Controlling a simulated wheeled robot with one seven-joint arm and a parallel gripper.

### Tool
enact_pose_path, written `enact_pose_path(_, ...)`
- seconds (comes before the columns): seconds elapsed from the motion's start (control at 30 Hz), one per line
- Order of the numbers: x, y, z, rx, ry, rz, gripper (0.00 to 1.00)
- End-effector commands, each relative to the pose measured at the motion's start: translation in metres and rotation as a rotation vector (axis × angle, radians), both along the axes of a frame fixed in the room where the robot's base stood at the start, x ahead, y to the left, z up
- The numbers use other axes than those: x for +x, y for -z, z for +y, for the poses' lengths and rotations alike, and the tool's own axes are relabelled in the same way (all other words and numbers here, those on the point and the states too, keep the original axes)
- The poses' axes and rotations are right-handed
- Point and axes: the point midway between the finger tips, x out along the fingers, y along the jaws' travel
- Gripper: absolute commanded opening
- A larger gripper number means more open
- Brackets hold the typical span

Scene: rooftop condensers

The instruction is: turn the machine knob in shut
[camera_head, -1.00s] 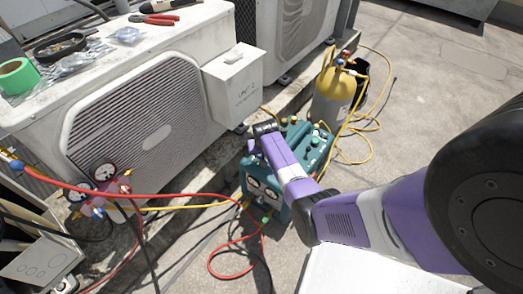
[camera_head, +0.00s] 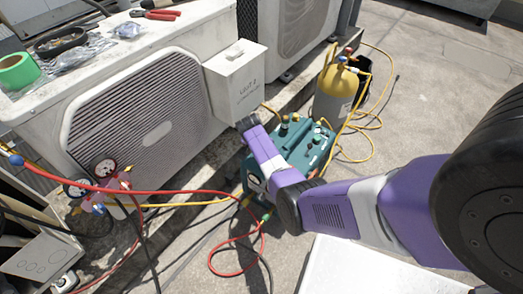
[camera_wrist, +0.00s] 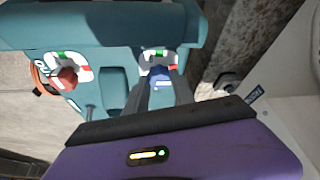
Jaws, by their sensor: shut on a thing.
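The teal machine (camera_head: 302,150) stands on the ground before the condenser; its front is partly covered by my arm. In the wrist view its panel (camera_wrist: 108,62) shows a blue knob (camera_wrist: 161,82) under a white, green and red ring mark, and a red knob (camera_wrist: 67,79) under a like mark at the left. My gripper (camera_wrist: 161,90) has its dark fingers on both sides of the blue knob and is shut on it. The fingertips and both knobs are hidden in the head view. The knob's turn position cannot be told.
A white condenser (camera_head: 150,125) with a grey box (camera_head: 236,85) stands behind my arm's end. A yellow-topped cylinder (camera_head: 338,88) stands behind the machine. Open paving lies right.

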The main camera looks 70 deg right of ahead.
Motion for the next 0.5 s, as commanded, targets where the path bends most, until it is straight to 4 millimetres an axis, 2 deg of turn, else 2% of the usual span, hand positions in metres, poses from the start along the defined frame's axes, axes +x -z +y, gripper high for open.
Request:
enact_pose_path(0.33,0.0001,0.0002,0.0002,0.001,0.003,-0.001,0.00)
enact_pose_path(0.37,0.0001,0.0002,0.0002,0.001,0.003,-0.001,0.32)
enact_pose_path(0.47,0.0000,0.0002,0.0002,0.001,0.002,-0.001,0.51)
enact_pose_path(0.5,0.0000,0.0002,0.0002,0.001,0.002,-0.001,0.52)
